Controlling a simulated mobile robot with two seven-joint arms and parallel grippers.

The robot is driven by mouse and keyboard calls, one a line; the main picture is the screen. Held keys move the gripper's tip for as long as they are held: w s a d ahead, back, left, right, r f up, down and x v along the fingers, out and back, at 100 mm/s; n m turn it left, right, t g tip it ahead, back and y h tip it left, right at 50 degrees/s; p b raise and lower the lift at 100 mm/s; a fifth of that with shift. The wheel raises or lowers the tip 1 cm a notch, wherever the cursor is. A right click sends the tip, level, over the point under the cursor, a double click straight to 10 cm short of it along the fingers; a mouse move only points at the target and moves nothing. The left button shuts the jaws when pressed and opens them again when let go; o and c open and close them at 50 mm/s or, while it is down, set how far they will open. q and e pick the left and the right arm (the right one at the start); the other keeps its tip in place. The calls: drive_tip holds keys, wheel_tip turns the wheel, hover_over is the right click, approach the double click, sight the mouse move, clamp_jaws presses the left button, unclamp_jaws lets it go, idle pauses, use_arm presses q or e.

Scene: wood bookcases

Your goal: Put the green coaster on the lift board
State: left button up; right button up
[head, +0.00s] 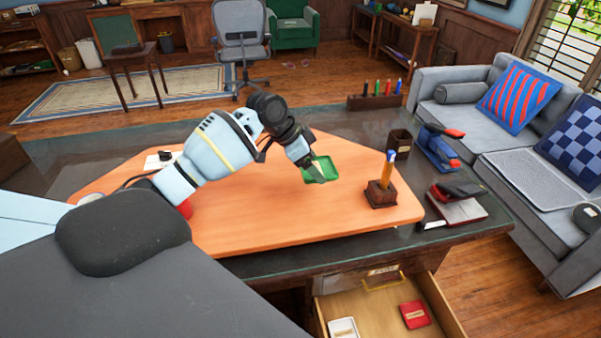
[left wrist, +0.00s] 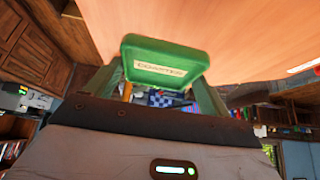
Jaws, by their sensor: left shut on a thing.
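The green coaster (head: 322,166) is a small square dish held at the end of my left arm. My left gripper (head: 315,172) is shut on it. In the left wrist view the coaster (left wrist: 166,60) fills the space ahead of the fingers, with a pale label on its side. The lift board (head: 260,205) appears to be the wide orange wooden board on the dark desk. The coaster is over its right half; I cannot tell whether it touches the surface. My right gripper is not in view.
A wooden pen holder (head: 381,193) stands on the board to the right of the coaster. A dark cup (head: 399,143), a blue stapler (head: 437,148) and a notebook (head: 459,209) are on the desk. An open drawer (head: 383,302) below holds a red coaster (head: 415,315) and a white one (head: 343,328).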

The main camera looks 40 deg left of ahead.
sight(319, 193)
use_arm(q)
drive_tip(key=shift+f, duration=3.8)
drive_tip(key=shift+f, duration=0.1)
drive_tip(key=o, duration=0.9)
drive_tip(key=shift+o, duration=0.2)
drive_tip(key=shift+s+a+r, duration=0.1)
drive_tip(key=shift+a+r, duration=0.05)
drive_tip(key=shift+r, duration=0.3)
drive_tip(key=v, duration=1.1)
drive_tip(key=shift+p, duration=0.3)
drive_tip(key=shift+s+r, duration=0.1)
